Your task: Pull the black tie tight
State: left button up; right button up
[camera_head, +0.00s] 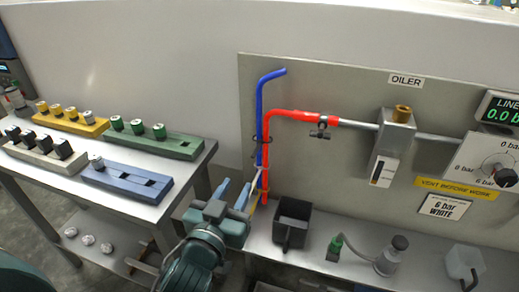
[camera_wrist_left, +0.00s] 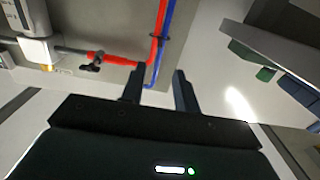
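The black tie (camera_head: 262,140) is a thin dark loop around the blue hose (camera_head: 259,100) and the red hose (camera_head: 266,155), with part of it standing out to the sides. In the left wrist view the black tie (camera_wrist_left: 160,37) is a dark band across both hoses. My left gripper (camera_head: 234,190) is below the tie and left of the hoses. Its two fingers are apart with nothing visibly held between them. In the left wrist view the gripper (camera_wrist_left: 160,78) also shows an open gap, with the hoses beyond it. My right gripper is not in view.
A pale tie (camera_head: 257,172) and a yellow one (camera_head: 254,202) are near the hoses' lower part. A black bin (camera_head: 291,222) stands right of the hoses. A valve (camera_head: 320,130) sits on the red line. A side table (camera_head: 140,208) with colored racks is at left.

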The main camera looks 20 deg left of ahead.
aim_at(253, 157)
pick_arm(q)
jog(key=w, duration=1.2)
jog(key=shift+d, duration=0.2)
jog(key=shift+c, duration=0.3)
grip_shut()
